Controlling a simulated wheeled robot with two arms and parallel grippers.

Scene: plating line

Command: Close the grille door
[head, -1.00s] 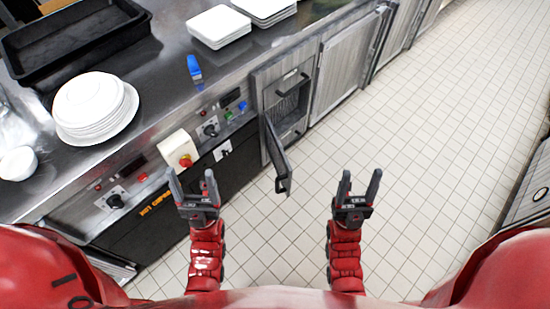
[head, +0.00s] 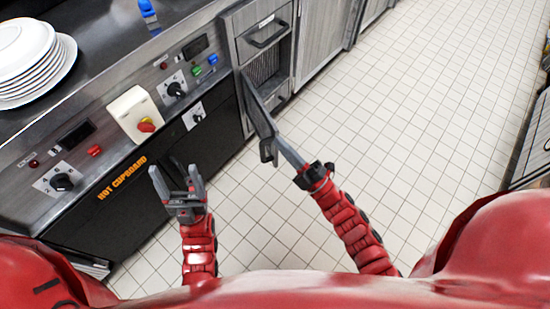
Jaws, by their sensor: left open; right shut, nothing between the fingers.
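The grille door (head: 259,112) is a narrow dark panel, hinged at the counter front and standing ajar into the aisle. A dark handle (head: 268,151) sits at its near end. The cabinet opening (head: 268,68) with a grille shows behind it. My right gripper (head: 290,153) is shut and empty, its fingertips close to the door's outer end by the handle; I cannot tell whether they touch. My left gripper (head: 176,183) is open and empty in front of the hot cupboard, left of the door.
A drawer (head: 264,32) is above the opening. The hot cupboard (head: 133,190) and its control panel with knobs and a red stop button (head: 146,125) line the left. Stacked plates (head: 30,62) stand on the counter. The tiled floor (head: 400,120) to the right is clear.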

